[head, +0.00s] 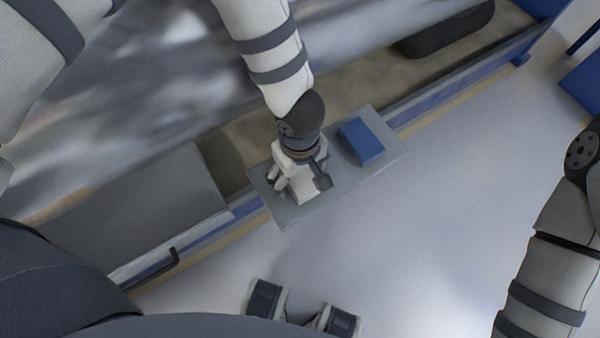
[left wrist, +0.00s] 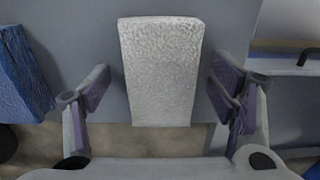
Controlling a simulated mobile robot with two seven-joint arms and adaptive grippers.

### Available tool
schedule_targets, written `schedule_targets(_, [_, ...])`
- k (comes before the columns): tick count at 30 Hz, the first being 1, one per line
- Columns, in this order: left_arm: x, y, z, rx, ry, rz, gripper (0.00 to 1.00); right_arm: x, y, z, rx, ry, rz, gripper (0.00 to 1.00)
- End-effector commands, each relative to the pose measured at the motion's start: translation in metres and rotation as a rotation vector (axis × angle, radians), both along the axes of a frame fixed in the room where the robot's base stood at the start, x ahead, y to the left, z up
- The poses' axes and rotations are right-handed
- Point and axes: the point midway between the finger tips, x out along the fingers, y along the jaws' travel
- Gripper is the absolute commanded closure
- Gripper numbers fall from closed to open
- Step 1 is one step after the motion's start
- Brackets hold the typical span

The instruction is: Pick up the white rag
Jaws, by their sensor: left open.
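The white rag (left wrist: 160,70) is a folded, textured white block lying on a grey shelf board (left wrist: 85,30). In the left wrist view it sits between the two fingers of my left gripper (left wrist: 158,88), with a gap on each side. The fingers are open and hold nothing. In the head view the left gripper (head: 298,181) points down over the left part of the small grey board (head: 290,212). There the white rag (head: 301,189) is partly covered by the gripper. My right gripper is not in view.
A blue folded cloth or block (head: 362,141) lies on the same board, right of the gripper; it also shows in the left wrist view (left wrist: 22,75). A grey panel with a dark handle (head: 145,270) is at left. A long dark object (head: 445,30) lies farther back.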

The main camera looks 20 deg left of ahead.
Motion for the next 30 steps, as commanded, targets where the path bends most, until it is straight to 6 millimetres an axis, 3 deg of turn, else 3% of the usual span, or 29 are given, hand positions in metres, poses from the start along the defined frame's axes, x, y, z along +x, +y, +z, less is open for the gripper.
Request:
schedule_targets(3, [0.001,0.0,0.001,0.0,-0.001,0.0,0.25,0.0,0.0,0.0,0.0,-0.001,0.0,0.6])
schedule_targets(9, [0.0,0.0,0.001,0.0,-0.001,-0.001,0.7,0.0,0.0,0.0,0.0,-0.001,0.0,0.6])
schedule_targets(20, [0.001,0.0,0.005,0.0,-0.003,-0.001,0.7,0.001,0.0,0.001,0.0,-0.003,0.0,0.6])
schedule_targets(26, [0.003,0.0,0.037,0.0,-0.009,-0.001,0.7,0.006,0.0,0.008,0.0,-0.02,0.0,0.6])
schedule_targets(30, [-0.025,0.014,0.076,0.001,-0.011,-0.004,0.7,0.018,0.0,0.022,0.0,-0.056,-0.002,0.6])
